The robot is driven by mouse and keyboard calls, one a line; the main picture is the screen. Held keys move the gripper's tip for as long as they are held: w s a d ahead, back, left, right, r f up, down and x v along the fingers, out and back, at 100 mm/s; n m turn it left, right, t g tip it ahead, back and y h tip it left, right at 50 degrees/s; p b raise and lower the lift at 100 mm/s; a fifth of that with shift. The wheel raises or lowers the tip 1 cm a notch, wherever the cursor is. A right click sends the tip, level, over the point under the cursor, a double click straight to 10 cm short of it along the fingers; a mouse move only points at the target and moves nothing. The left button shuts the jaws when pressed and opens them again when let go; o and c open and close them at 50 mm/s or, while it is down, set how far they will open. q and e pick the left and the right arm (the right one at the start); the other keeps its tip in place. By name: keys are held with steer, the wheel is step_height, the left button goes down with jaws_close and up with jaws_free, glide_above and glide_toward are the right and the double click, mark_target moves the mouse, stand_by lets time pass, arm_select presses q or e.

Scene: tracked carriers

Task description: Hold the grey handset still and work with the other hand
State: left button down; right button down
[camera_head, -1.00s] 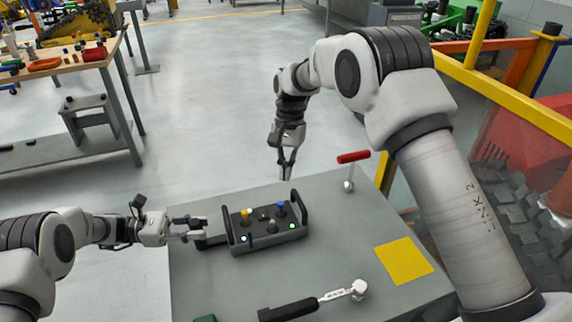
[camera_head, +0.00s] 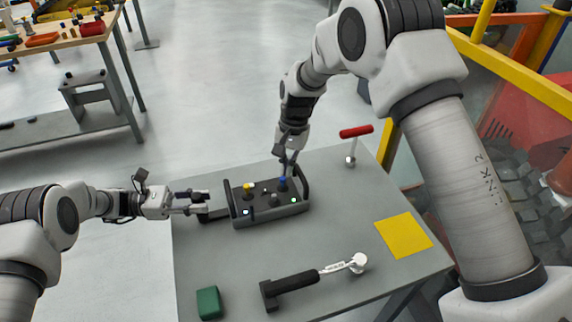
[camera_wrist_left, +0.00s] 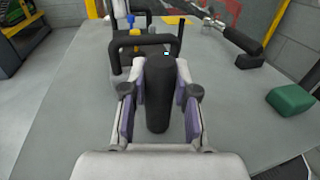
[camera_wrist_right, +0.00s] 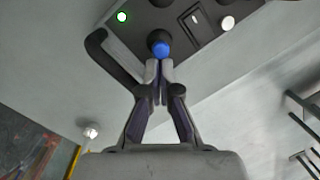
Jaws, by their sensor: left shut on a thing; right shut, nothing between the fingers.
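The grey handset (camera_head: 268,215) lies on the grey table, a dark box with a black bar handle at each end. On top are a yellow knob (camera_head: 249,187), a blue-capped control (camera_head: 283,181), a rocker switch (camera_wrist_right: 197,20) and small lights. My left gripper (camera_head: 206,203) is shut on the handset's black grip, which sticks out of its left side; the grip (camera_wrist_left: 158,92) stands between the fingers in the left wrist view. My right gripper (camera_wrist_right: 160,68) is shut and empty, its fingertips at the blue cap (camera_wrist_right: 161,49). I cannot tell whether they touch it.
A red-handled tool (camera_head: 356,131) stands at the table's back right. A yellow sheet (camera_head: 404,236) lies at the right. A black-handled torque wrench (camera_head: 313,278) and a green block (camera_head: 208,303) lie near the front. A yellow rail (camera_head: 510,75) runs beyond the right edge.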

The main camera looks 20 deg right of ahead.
steer(key=shift+s+r+t, duration=0.1)
steer(key=shift+s+t, duration=0.4)
steer(key=shift+s, duration=0.3)
stand_by(2.7)
steer(key=shift+s+r, duration=0.3)
steer(key=shift+s, duration=0.45)
step_height(320, 180, up, 10)
steer(key=w+d, duration=0.1)
steer(key=w, duration=0.1)
steer(key=shift+w+d+f, duration=0.15)
steer(key=shift+d+f, duration=0.05)
